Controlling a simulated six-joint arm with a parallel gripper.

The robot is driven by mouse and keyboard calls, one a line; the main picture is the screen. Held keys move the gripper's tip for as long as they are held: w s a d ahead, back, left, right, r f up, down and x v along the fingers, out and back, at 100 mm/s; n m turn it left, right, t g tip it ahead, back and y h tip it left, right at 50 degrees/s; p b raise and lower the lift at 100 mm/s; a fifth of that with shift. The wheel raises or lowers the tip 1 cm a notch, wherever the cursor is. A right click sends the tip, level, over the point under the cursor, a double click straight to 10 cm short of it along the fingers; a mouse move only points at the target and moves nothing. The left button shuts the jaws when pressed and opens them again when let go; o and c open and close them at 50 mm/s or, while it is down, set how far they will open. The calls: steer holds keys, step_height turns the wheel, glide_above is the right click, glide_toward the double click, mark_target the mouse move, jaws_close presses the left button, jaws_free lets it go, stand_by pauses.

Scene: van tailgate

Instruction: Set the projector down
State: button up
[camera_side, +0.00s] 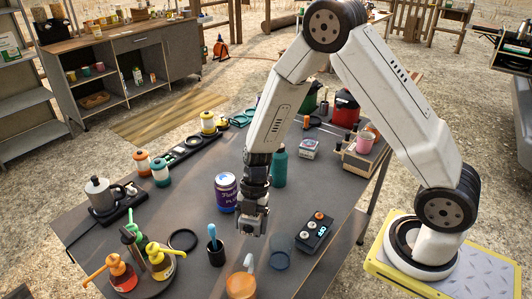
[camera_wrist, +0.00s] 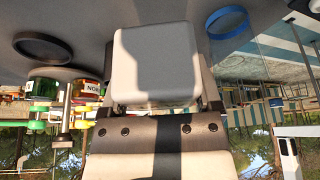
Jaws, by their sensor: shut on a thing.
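My gripper (camera_side: 254,198) points down over the dark table (camera_side: 185,210), between the purple jar and the box with dials. It is shut on the projector (camera_side: 251,223), a small grey block. In the wrist view the projector (camera_wrist: 155,62) fills the middle as a pale rounded box, with a gripper finger along each side. The projector is at or just above the tabletop; I cannot tell whether it touches. The fingers hide part of its sides.
A purple jar (camera_side: 226,192) stands close on the left, a teal bottle (camera_side: 279,166) behind. A brush cup (camera_side: 215,252) and orange jug (camera_side: 241,285) are in front.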

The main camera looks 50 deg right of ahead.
mark_target(252, 244)
steer(key=shift+f, duration=2.25)
steer(key=shift+f, duration=0.55)
steer(key=o, duration=1.3)
steer(key=shift+r, duration=0.1)
steer(key=shift+v, duration=3.75)
